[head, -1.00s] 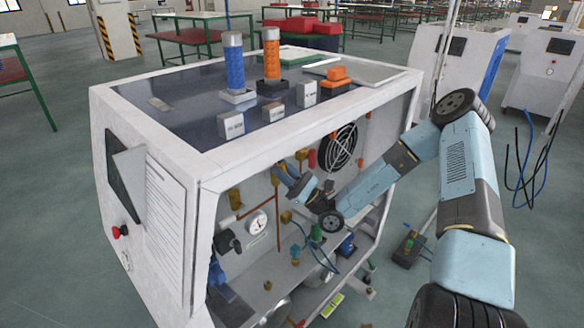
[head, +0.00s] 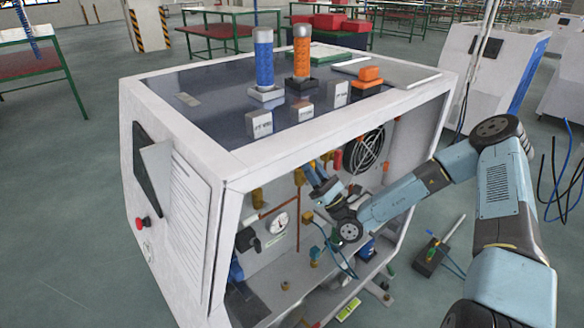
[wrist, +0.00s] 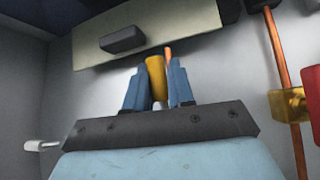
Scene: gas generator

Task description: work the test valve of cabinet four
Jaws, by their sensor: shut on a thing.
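The cabinet (head: 185,150) is a white housing with an open side, and my arm reaches into it. My gripper (head: 318,172) is inside, near the upper back wall. In the wrist view the two blue fingers of my gripper (wrist: 158,84) stand on either side of a yellow, rounded upright part (wrist: 156,72), and they are shut on it. It looks like a valve handle, but no label shows. Its lower end is hidden by the gripper. A thin copper pipe (wrist: 168,58) shows just behind it.
A pale panel with a dark handle (wrist: 123,39) hangs close above the fingers. At right are a copper pipe with a brass fitting (wrist: 289,104) and a red part (wrist: 312,94). A gauge (head: 277,223) and a fan (head: 368,148) are inside the cabinet.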

